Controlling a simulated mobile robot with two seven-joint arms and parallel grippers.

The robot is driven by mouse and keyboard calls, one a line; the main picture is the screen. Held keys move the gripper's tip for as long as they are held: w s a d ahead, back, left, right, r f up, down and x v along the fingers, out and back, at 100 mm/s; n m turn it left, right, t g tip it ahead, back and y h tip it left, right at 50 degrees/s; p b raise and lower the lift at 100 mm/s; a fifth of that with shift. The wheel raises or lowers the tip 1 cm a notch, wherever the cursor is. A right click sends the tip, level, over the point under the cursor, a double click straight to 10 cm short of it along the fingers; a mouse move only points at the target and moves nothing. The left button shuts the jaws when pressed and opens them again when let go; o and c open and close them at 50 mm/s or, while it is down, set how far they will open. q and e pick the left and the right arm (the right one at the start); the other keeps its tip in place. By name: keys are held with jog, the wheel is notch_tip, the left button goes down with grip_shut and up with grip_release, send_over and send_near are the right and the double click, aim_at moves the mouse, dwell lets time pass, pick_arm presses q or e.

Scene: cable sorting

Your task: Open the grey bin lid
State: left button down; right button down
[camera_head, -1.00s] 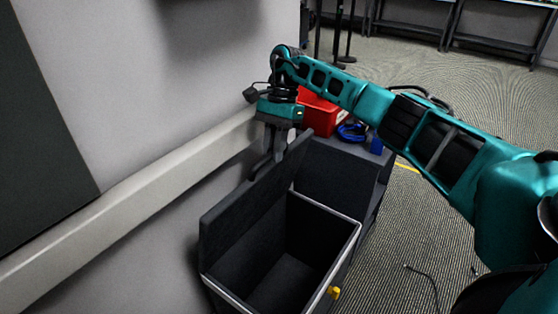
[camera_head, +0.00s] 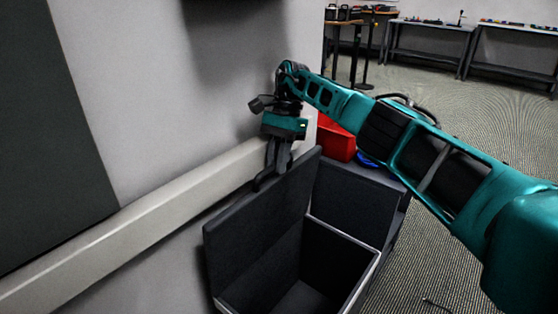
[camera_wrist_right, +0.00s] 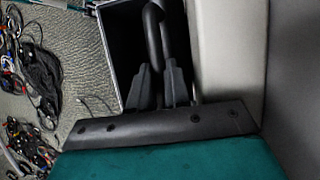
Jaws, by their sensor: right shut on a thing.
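The grey bin (camera_head: 373,262) stands open beside the wall in the head view, its dark inside showing. Its grey lid (camera_head: 258,228) stands raised, close to upright, on the wall side. My right gripper (camera_head: 269,180) is at the upper back edge of the lid, between lid and wall, with its fingers pointing down. In the right wrist view, my right gripper (camera_wrist_right: 160,75) is closed around a dark curved handle (camera_wrist_right: 153,28), with the bin's dark interior (camera_wrist_right: 122,38) beyond it. My left gripper is not in view.
A red container (camera_head: 336,140) and a blue item (camera_head: 368,160) are just behind the bin. A pale rail (camera_head: 150,213) runs along the wall close to the lid. Several cables (camera_wrist_right: 30,75) show in the right wrist view. Carpeted floor (camera_head: 455,130) is open to the right.

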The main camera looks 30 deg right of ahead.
jog(key=shift+s+a+f, duration=0.1)
jog(key=shift+a+f, duration=0.05)
jog(key=shift+f, duration=0.3)
jog(key=c, duration=1.2)
grip_release()
jog(key=shift+o, duration=0.5)
jog(key=shift+r, duration=0.1)
jog(key=shift+d, duration=0.2)
